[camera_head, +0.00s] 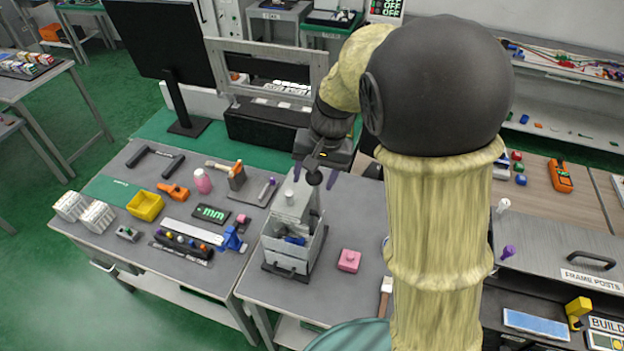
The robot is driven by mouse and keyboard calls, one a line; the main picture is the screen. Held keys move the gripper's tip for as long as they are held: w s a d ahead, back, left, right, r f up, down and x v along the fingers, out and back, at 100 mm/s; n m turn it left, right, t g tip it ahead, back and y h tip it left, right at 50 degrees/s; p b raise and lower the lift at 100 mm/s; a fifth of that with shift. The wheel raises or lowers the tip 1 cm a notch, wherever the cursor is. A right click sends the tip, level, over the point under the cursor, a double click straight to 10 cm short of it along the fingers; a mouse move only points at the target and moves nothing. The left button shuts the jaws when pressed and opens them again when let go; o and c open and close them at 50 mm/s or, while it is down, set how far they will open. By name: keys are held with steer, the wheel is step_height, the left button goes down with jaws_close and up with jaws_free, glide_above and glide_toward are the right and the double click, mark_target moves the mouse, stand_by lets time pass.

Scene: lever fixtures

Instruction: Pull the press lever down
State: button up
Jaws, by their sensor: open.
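A small grey press-like fixture (288,248) with an open-topped box stands near the front edge of the middle table. A pale knob tops its back block, and something blue lies inside. An upright grey bar (315,198) rises at its right side; it looks like the press lever, though its top is hidden by my gripper. My gripper (316,178) points down over this bar, its two dark purple fingers open, one on each side of the bar's top. I cannot tell whether they touch it.
A pink block (349,260) sits right of the fixture. The left table holds a purple-handled lever (268,189), a yellow bin (146,206) and several tools. A black monitor (165,45) stands behind. My arm hides much of the table to the right.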

steer(key=shift+w+a+f, duration=0.1)
steer(key=shift+a+f, duration=0.05)
steer(key=shift+f, duration=0.55)
steer(key=shift+a+f, duration=0.15)
steer(key=shift+f, duration=0.55)
jaws_close()
steer(key=shift+a, duration=0.1)
